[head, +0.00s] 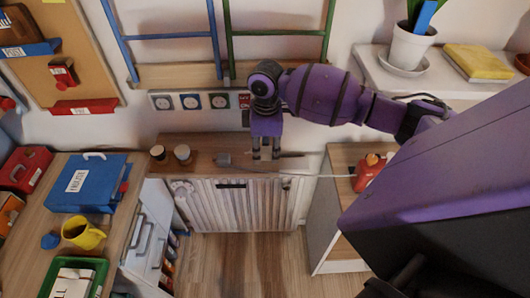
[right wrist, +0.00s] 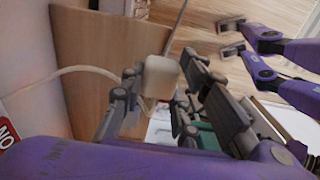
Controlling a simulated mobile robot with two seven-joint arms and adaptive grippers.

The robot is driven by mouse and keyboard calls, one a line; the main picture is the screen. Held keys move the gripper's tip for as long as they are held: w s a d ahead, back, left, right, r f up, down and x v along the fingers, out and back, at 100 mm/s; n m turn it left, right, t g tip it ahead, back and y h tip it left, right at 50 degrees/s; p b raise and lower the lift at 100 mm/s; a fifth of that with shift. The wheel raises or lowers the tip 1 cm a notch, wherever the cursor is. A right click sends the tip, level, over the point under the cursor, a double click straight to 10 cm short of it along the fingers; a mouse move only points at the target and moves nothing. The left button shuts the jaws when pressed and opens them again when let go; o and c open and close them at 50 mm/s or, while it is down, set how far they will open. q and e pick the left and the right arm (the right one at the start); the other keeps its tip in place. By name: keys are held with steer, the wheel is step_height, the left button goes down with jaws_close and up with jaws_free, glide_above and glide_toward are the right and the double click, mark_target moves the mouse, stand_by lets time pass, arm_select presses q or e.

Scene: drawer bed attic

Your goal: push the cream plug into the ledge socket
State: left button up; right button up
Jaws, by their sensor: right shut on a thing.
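My right gripper (head: 265,155) hangs over the wooden ledge (head: 205,143), in front of the wall. In the right wrist view, its fingers are shut on the cream plug (right wrist: 160,77), a rounded block. A pale cable (right wrist: 75,72) runs leftward from near the plug. In the head view the plug itself is hidden or too small to make out. A panel with several round sockets (head: 191,101) is on the wall behind the ledge, up and left of the gripper. I cannot tell which opening is the ledge socket. My left gripper is not in view.
A slatted white radiator cover (head: 245,205) is below. A red container (head: 369,174) stands on the cabinet to the right. The wooden floor in front is clear.

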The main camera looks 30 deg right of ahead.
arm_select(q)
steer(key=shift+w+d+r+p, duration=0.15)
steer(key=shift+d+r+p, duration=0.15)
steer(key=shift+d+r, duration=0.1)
arm_select(e)
steer(key=s+a+r, duration=0.3)
steer(key=s+r, duration=0.3)
steer(key=s, duration=0.4)
steer(key=shift+a, duration=0.4)
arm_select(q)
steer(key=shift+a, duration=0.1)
